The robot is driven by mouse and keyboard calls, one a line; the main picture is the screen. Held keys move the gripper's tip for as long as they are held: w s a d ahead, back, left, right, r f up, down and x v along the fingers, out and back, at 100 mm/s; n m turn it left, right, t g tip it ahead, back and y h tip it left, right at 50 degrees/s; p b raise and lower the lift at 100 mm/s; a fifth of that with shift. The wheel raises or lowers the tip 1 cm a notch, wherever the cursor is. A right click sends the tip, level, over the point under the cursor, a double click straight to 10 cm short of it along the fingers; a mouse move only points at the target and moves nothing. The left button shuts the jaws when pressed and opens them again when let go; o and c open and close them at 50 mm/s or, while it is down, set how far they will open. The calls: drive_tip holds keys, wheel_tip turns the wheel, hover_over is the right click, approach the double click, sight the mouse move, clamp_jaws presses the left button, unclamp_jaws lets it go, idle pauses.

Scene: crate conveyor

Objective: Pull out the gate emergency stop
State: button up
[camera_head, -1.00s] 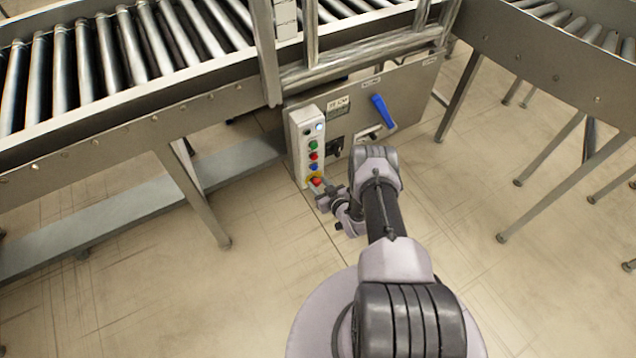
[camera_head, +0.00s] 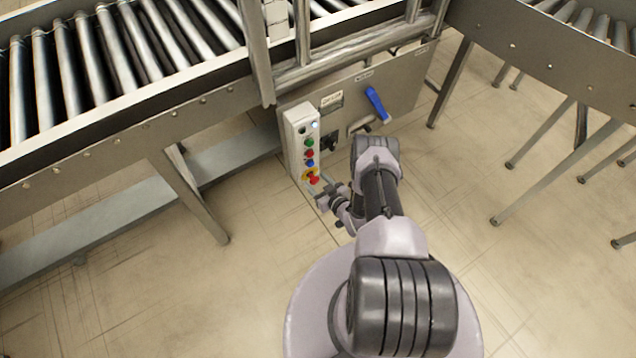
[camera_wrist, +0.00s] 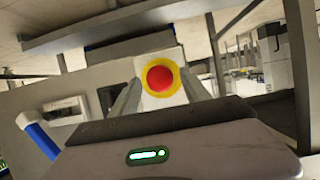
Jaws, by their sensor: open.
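The gate emergency stop is a red mushroom button (camera_wrist: 160,79) on a yellow ring, at the bottom end of a pale control box (camera_head: 297,127). In the head view the red button (camera_head: 314,180) shows just left of my gripper (camera_head: 320,192). In the wrist view my gripper (camera_wrist: 160,95) is open, with one finger on each side of the button. The button lies between the fingers as seen; I cannot tell whether they touch it or how far ahead it is.
The box carries green, red and blue buttons above the stop. A blue lever handle (camera_head: 376,103) sits on the metal panel (camera_head: 408,88) to the right. A roller conveyor (camera_head: 110,60) runs above, its legs reaching the floor. Floor to the left of my arm is clear.

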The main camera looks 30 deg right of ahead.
drive_tip(key=p+v, duration=0.6)
drive_tip(key=v, duration=1.1)
drive_tip(key=shift+s+r+p, duration=0.15)
drive_tip(key=shift+p, duration=0.2)
